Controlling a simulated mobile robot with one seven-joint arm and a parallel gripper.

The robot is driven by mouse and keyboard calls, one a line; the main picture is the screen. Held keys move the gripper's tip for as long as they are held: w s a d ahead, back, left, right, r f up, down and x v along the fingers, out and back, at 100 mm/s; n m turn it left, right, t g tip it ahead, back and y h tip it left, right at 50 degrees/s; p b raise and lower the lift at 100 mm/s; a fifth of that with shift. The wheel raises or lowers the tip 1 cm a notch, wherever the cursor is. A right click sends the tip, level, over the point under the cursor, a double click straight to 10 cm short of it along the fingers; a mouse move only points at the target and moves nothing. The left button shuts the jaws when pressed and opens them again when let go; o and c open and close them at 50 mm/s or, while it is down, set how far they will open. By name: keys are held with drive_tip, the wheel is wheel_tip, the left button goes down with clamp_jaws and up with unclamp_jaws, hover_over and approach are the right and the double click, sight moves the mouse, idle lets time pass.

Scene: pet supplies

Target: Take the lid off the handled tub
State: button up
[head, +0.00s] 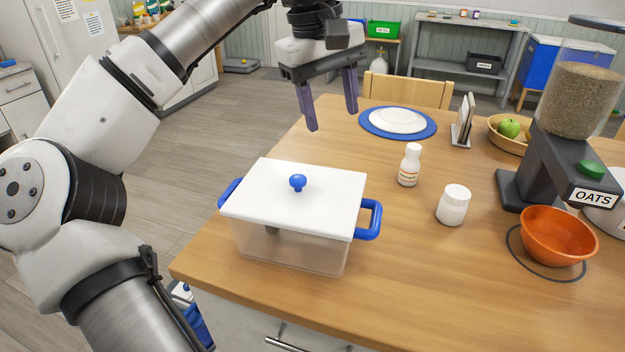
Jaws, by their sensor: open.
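The handled tub (290,249) is a clear box with a blue handle at its left and right ends, near the table's front left corner. Its white lid (330,191) lies flat on top, with a round blue knob (297,182) at the middle. Something dark inside shows faintly through the wall; I cannot tell what it is. My gripper (331,122) is open and empty, its two purple fingers pointing down. In the picture it is above and slightly right of the knob, apart from the lid.
A white bottle (409,165) and a white jar (453,205) stand right of the tub. Farther right are an oats dispenser (573,100) and an orange bowl (557,237). A white plate (397,120) on a blue mat lies behind. Bare wooden tabletop (400,270) lies in front.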

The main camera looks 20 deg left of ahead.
drive_tip(key=a+g+y, duration=0.1)
drive_tip(key=a+y, duration=0.1)
drive_tip(key=a, duration=0.3)
hover_over(298, 177)
drive_tip(key=f, duration=0.7)
drive_tip(key=shift+d+f, duration=0.1)
drive_tip(key=shift+d, duration=0.2)
drive_tip(key=shift+a+f+p, duration=0.15)
drive_tip(key=shift+f+p, duration=0.15)
drive_tip(key=shift+f, duration=1.25)
drive_tip(key=shift+a+f+p, duration=0.15)
drive_tip(key=shift+f+p, duration=0.1)
drive_tip(key=shift+f, duration=1.3)
drive_tip(key=shift+s, duration=0.1)
drive_tip(key=shift+c, duration=0.3)
drive_tip(key=c, duration=1.1)
drive_tip(key=shift+o, duration=0.2)
drive_tip(key=shift+r, duration=0.15)
